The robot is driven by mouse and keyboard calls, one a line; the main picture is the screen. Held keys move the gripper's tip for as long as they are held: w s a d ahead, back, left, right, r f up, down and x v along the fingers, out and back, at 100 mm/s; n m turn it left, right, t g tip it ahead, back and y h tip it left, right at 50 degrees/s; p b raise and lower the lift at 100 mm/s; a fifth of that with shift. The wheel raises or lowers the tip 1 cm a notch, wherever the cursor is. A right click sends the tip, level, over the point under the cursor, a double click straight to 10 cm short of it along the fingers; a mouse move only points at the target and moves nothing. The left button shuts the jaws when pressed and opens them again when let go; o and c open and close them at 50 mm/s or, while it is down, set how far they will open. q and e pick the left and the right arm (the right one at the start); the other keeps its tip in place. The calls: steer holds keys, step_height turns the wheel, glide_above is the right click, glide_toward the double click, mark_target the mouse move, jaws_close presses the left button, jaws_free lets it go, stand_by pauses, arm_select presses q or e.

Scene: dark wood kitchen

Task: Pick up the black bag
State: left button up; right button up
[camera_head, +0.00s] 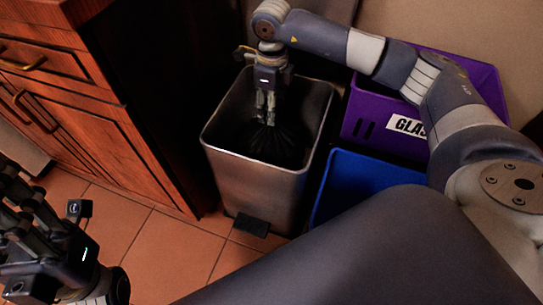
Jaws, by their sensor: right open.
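The black bag (275,147) sits inside an open silver metal bin (258,192), its gathered top pointing up. My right gripper (265,119) reaches down into the bin from above, with its fingertips at the top of the bag. It is open, and whether the fingers touch the bag is hard to tell. The lower part of the bag is hidden by the bin wall. My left gripper (28,215) is at the lower left, away from the bin, and its finger opening is unclear.
A purple bin (482,82) labelled "GLAS…" and a blue bin (365,178) stand right of the metal bin, partly behind my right arm. A wooden cabinet (95,125) stands at left. Tiled floor (165,243) is free in front. A black pedal (251,225) sticks out at the metal bin's base.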

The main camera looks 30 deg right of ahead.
step_height(320, 180, down, 2)
steer(key=shift+f, duration=0.2)
steer(key=shift+r, duration=0.1)
jaws_close()
steer(key=shift+w+r, duration=0.1)
steer(key=shift+r, duration=0.05)
